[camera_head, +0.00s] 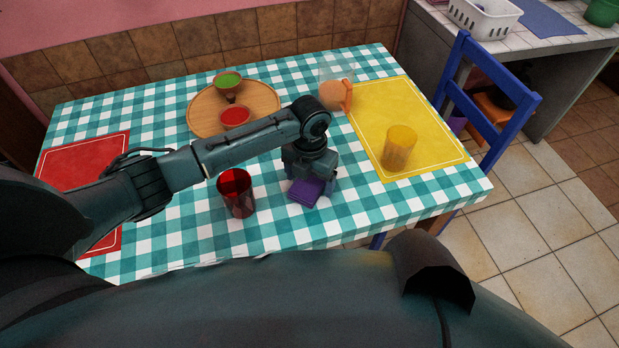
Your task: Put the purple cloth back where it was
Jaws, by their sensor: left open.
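The purple cloth (304,192) lies folded on the checked tablecloth (190,243) near the table's front edge. My left gripper (312,176) points down right over the cloth and hides its far part. The left jaws are open; whether the fingers touch the cloth is hard to tell. My right gripper is not in view.
A red glass (237,196) stands close left of the cloth. Behind my arm is a round wooden tray (262,97) with red and green bowls. A yellow mat (437,143) with a yellow glass (399,147) lies right, near a clear pitcher (336,94). A red mat (110,145) lies left.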

